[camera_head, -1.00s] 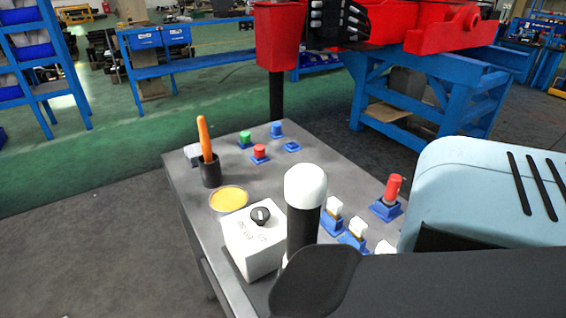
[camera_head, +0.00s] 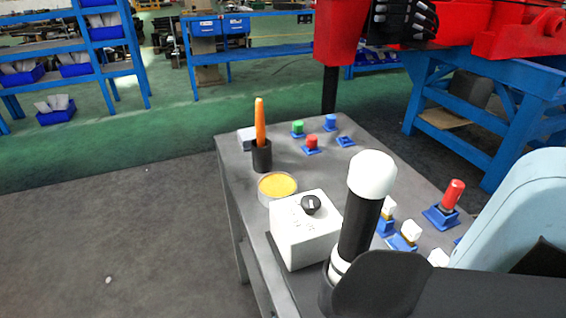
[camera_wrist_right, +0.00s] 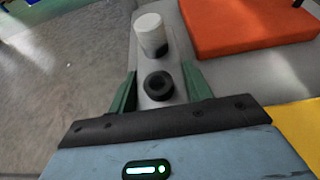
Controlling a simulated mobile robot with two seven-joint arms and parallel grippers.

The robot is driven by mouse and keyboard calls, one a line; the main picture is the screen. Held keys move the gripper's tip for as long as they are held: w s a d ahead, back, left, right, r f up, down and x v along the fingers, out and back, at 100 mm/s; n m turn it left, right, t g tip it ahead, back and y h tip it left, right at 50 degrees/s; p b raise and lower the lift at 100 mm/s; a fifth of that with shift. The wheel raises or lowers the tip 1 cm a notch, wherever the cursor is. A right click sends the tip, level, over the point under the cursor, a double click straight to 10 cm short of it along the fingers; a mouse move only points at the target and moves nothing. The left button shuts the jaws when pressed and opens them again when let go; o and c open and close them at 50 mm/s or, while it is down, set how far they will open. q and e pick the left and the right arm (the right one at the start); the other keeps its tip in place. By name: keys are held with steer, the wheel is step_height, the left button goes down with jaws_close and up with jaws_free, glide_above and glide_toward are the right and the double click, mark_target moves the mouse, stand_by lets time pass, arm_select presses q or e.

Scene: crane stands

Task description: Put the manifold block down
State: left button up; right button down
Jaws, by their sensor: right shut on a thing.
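My right gripper (camera_wrist_right: 160,88) shows in the right wrist view. Its two green fingers are shut on a grey block (camera_wrist_right: 155,101) with a black ring on it, which I take to be the manifold block. A white cylinder (camera_wrist_right: 150,30) stands at the block's far end; I cannot tell whether it belongs to it. What lies under the block is hidden, so I cannot tell whether it touches the surface. Neither gripper's fingers show in the head view.
In the wrist view an orange slab (camera_wrist_right: 250,25) lies on a grey surface, right of the block. The head view shows a grey table (camera_head: 232,165) with a white knobbed box (camera_head: 300,240), a yellow dish (camera_head: 277,187), an orange-handled tool (camera_head: 260,125) and small coloured parts.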

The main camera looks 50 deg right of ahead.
steer(key=shift+w+f+b, duration=0.15)
steer(key=shift+f+b, duration=0.15)
steer(key=shift+f, duration=0.15)
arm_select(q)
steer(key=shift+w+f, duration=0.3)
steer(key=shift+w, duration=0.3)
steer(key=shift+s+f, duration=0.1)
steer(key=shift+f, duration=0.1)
arm_select(e)
steer(key=shift+f, duration=0.2)
steer(key=c, duration=0.9)
jaws_free()
steer(key=shift+o, duration=1.4)
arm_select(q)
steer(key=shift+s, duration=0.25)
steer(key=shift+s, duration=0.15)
